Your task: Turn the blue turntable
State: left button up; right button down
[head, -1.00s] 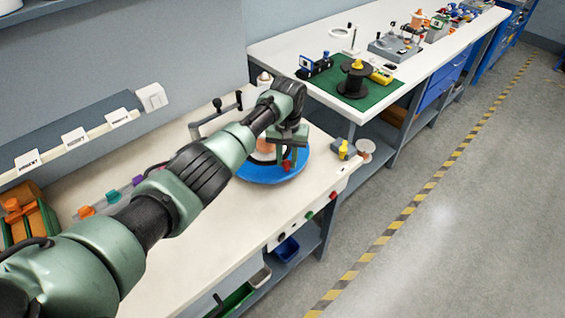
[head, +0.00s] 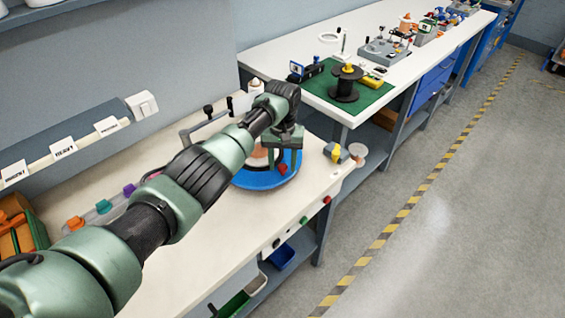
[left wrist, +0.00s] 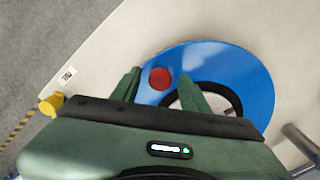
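The blue turntable (head: 253,181) is a flat round disc on the near workbench, with a copper-coloured spool standing on it. In the left wrist view the disc (left wrist: 252,82) has a dark ring around its middle, partly hidden by my gripper. A red knob (head: 282,169) stands on the disc near its rim. My left gripper (head: 283,163) points down over the disc. In the left wrist view its two fingers lie either side of the red knob (left wrist: 160,78), open, with gaps to the knob. My right gripper is not in view.
A small grey-and-yellow device (head: 336,153) and a pale spool (head: 357,151) sit at the bench's right edge. A grey bracket arm (head: 205,124) rises behind the turntable. A second bench holds a green mat (head: 375,95) with a black spool (head: 346,88).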

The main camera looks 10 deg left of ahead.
pick_arm(q)
jog(key=shift+r, duration=0.15)
notch_tip(320, 180, up, 8)
jog(key=shift+f+b, duration=0.25)
jog(key=shift+b, duration=0.3)
dwell(0.3)
